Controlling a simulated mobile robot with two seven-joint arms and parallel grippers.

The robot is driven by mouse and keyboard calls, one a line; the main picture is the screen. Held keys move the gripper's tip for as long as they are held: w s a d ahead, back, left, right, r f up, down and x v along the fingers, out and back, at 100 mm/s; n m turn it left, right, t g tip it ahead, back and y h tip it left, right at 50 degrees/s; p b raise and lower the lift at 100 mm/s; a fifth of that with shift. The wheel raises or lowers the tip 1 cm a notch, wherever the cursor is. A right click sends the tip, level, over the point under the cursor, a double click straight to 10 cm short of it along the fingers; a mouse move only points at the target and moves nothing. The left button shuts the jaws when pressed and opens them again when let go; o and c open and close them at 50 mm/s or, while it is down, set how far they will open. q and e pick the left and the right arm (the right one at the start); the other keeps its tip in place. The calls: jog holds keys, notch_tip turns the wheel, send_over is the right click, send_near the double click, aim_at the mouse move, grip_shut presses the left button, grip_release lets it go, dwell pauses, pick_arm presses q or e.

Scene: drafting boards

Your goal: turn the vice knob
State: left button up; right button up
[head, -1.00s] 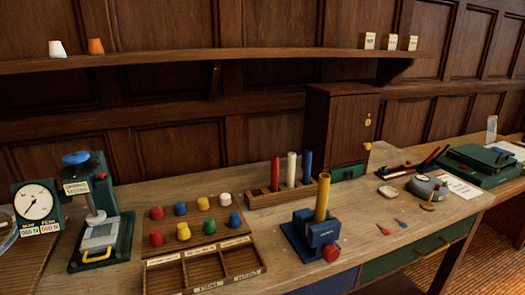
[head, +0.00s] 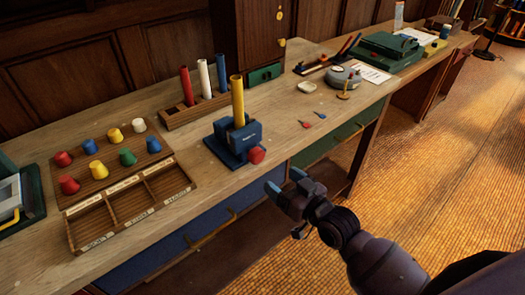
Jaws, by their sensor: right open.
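The blue vice (head: 238,142) stands near the front edge of the workbench. It holds a yellow tube (head: 237,98) upright. Its round red knob (head: 257,155) is on its front right side, facing the bench's front edge. My right gripper (head: 283,194) is in front of the bench, below and to the right of the knob. It is open and apart from the knob, with nothing seen between its fingers. My left gripper is not in the head view.
A compartment tray (head: 130,208) and a board with several coloured pegs (head: 110,158) lie left of the vice. A rack (head: 197,107) with red, white and blue tubes stands behind it. Two small darts (head: 306,124) lie to its right. Drawer handles (head: 222,228) stick out below the bench top.

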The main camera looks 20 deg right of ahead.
aim_at(259, 159)
jog(key=x, duration=0.6)
jog(key=r+x, duration=0.1)
jog(key=x, duration=0.2)
jog(key=shift+x, duration=0.85)
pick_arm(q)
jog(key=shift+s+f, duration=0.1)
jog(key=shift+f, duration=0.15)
pick_arm(e)
jog(key=shift+s, duration=0.1)
